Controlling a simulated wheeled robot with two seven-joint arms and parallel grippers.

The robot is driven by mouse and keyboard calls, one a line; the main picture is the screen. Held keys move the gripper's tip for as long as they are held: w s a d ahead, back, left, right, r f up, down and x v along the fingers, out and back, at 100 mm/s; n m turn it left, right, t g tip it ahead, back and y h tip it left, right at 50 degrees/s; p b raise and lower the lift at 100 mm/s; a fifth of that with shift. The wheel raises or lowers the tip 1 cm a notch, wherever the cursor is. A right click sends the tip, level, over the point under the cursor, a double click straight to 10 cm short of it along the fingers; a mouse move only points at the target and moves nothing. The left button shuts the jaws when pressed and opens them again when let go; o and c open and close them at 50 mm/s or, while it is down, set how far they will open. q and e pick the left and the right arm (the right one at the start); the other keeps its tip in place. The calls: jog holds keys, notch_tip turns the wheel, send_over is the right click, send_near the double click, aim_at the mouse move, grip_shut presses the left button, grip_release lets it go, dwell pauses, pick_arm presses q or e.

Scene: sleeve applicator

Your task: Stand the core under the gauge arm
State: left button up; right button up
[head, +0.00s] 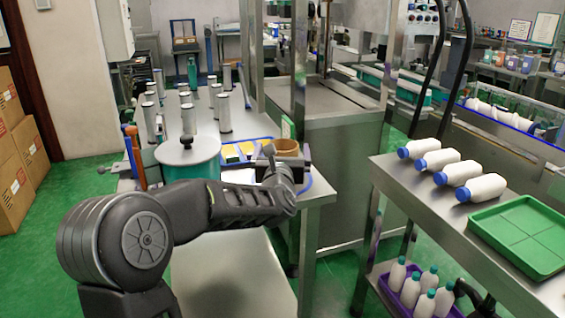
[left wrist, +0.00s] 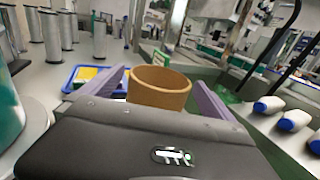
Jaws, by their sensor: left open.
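The core looks to be the brown cardboard ring (head: 287,147) at the near right corner of the steel table; it stands upright and open at the top. In the left wrist view the ring (left wrist: 159,92) sits between the two fingers of my left gripper (left wrist: 155,88), with a finger on each side. My left gripper (head: 284,165) is open around it in the head view; contact cannot be told. The lower part of the ring is hidden behind the gripper body. I cannot make out a gauge arm in either view. My right gripper is not in view.
A blue tray (head: 226,158) with yellow pieces lies left of the ring. A teal pot (head: 188,160) and several metal cylinders (head: 224,113) stand further left. A steel cart (head: 400,175) at right carries white bottles (head: 437,160) and a green tray (head: 520,235).

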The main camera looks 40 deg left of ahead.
aim_at(283, 142)
pick_arm(q)
jog(key=x, duration=0.4)
dwell(0.5)
jog(key=c, duration=1.6)
jog(key=shift+r, duration=0.1)
notch_tip(283, 142, up, 10)
jog(key=shift+f+p, duration=0.1)
jog(key=shift+p, duration=1.05)
